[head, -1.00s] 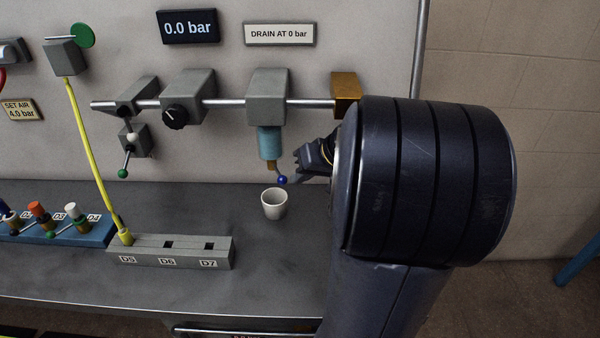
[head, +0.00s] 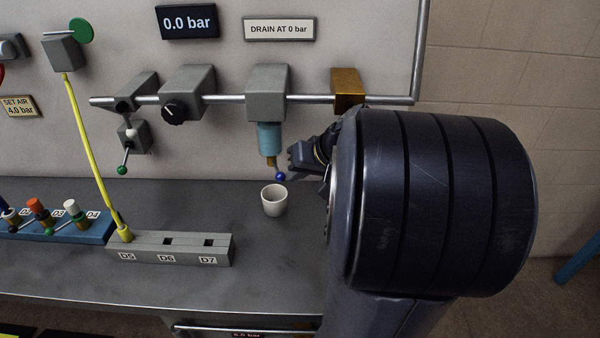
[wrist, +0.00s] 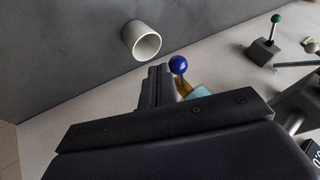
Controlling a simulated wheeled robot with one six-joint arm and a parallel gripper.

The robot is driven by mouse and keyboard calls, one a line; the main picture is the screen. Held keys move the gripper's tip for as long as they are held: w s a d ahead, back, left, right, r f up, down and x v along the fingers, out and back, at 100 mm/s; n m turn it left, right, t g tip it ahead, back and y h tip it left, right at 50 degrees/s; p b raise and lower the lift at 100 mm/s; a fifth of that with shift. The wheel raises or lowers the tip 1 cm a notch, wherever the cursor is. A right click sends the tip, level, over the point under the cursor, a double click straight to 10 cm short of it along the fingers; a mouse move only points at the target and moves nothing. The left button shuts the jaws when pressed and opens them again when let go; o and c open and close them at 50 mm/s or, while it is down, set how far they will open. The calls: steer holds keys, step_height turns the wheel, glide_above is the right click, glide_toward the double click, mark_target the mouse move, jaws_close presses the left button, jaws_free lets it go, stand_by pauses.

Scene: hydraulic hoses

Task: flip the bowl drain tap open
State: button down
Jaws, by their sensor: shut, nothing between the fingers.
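The blue bowl (head: 269,138) hangs under a grey filter body on the pipe. Its drain tap has a brass stem and a small lever with a blue ball knob (head: 280,176); the knob also shows in the wrist view (wrist: 179,64). My gripper (head: 292,167) is shut and empty, just right of the knob. In the wrist view its closed fingertips (wrist: 160,72) are close beside the knob; I cannot tell whether they touch it. A white cup (head: 274,201) stands on the bench below the tap. My arm hides the area to the right.
The gauge display (head: 188,23) reads 0.0 bar, beside a "DRAIN AT 0 bar" plate (head: 279,29). A green-knobbed valve lever (head: 123,168) hangs at the left. A grey socket block (head: 170,249) with a yellow hose sits on the bench. The bench around the cup is clear.

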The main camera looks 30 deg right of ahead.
steer(key=w+a+m+h, duration=0.1)
steer(key=a+m+h, duration=0.1)
steer(key=a, duration=0.4)
steer(key=shift+w+a+m+t+b, duration=0.15)
steer(key=shift+w+m+t+b, duration=0.15)
steer(key=shift+m+b, duration=0.25)
steer(key=shift+w+d, duration=0.15)
steer(key=shift+d, duration=0.65)
steer(key=shift+b, duration=0.3)
